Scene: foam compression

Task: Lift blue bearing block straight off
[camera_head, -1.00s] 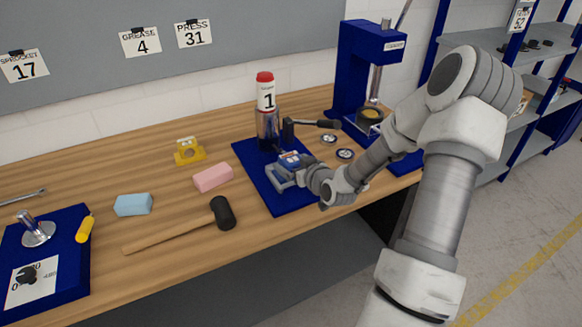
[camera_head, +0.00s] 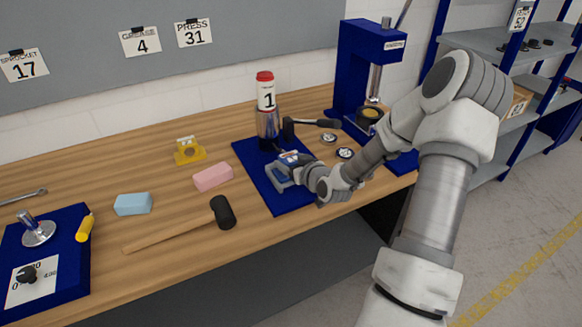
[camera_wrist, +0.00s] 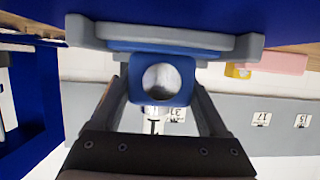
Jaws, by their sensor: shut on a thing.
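The blue bearing block (camera_wrist: 135,79) has a round hole and a wide blue foot, and it shows upside down in the wrist view. My gripper (camera_wrist: 163,88) is shut on it, with one grey finger on each side of the upright part. A grey piece with raised ends lies right behind the foot, against the blue mat. I cannot tell whether the foot touches it. In the head view, my gripper (camera_head: 290,167) is low over the blue mat (camera_head: 287,205) and largely covers the block.
A blue press (camera_head: 361,65) is behind right. A pink block (camera_head: 213,177), mallet (camera_head: 222,212), yellow bearing block (camera_head: 189,152) and light-blue block (camera_head: 133,204) lie left.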

